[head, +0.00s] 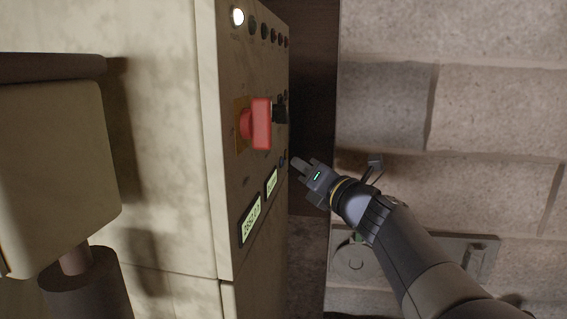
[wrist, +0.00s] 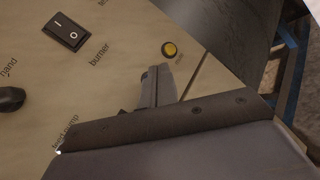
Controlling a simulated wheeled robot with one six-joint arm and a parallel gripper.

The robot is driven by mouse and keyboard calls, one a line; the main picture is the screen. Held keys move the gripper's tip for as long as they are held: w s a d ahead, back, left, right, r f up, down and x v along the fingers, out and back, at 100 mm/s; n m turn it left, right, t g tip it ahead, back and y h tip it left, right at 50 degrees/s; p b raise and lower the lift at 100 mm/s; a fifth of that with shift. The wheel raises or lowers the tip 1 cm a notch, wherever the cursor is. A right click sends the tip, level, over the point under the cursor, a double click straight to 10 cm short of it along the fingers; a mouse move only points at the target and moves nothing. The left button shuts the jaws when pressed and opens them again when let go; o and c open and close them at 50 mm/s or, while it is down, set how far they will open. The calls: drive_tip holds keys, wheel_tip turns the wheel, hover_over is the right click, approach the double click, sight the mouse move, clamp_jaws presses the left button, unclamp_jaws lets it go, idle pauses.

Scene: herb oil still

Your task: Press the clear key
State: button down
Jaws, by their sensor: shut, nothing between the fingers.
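My gripper (head: 298,163) is shut and empty, with its tips close to the right edge of the control panel (head: 232,190) in the head view. In the wrist view the closed fingers (wrist: 158,82) point at the panel face. No other key marked clear can be read in either view.
A black rocker switch (wrist: 67,36) sits by the word burner, and a dark knob (wrist: 10,98) by the word hand. In the head view a big red button (head: 261,124) sticks out above two lit displays (head: 250,219). A stone wall (head: 450,105) stands to the right.

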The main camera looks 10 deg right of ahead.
drive_tip(key=shift+a, duration=0.15)
drive_tip(key=shift+w+a, duration=0.15)
drive_tip(key=shift+a, duration=0.1)
drive_tip(key=shift+w+a, duration=0.1)
drive_tip(key=shift+a, duration=0.25)
idle(0.8)
drive_tip(key=shift+d, duration=0.1)
drive_tip(key=shift+s+d, duration=0.25)
drive_tip(key=shift+d, duration=0.4)
drive_tip(key=d, duration=0.1)
drive_tip(key=s+d+p, duration=0.1)
drive_tip(key=d, duration=0.2)
drive_tip(key=shift+s+d+p, duration=0.25)
drive_tip(key=shift+d+p, duration=0.05)
drive_tip(key=shift+d, duration=0.1)
drive_tip(key=c, duration=2.1)
unclamp_jaws()
drive_tip(key=shift+c, duration=0.2)
